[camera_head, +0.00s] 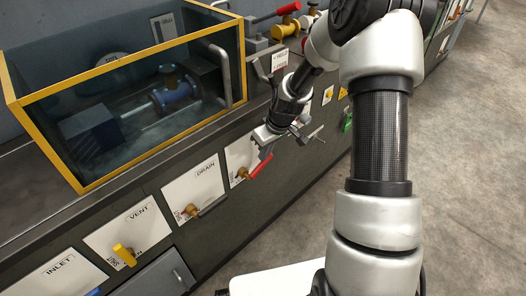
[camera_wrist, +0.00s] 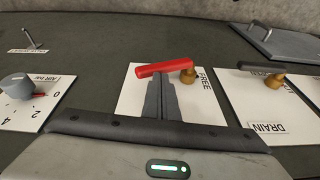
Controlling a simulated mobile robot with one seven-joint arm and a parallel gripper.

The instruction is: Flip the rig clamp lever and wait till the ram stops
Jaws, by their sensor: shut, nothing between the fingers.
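A red lever (camera_wrist: 162,69) on a brass stem is mounted on a white plate lettered FREE (camera_wrist: 205,82). It looks like the clamp lever, though no clamp lettering shows. In the wrist view its arm points left from the stem. My gripper (camera_wrist: 161,82) is shut and empty, its fingertips at the lever's arm; I cannot tell if they touch it. In the head view the red lever (camera_head: 261,166) is just below my gripper (camera_head: 266,151). Inside a yellow-framed clear enclosure (camera_head: 130,130) lies a blue spool (camera_head: 178,97) with a pale rod at its left, perhaps the ram.
The DRAIN handle (camera_wrist: 262,67) stands right of the red lever in the wrist view. A grey AIR knob (camera_wrist: 18,84) is at left. In the head view, the yellow VENT handle (camera_head: 124,254) is lower left. Open floor (camera_head: 460,150) lies right.

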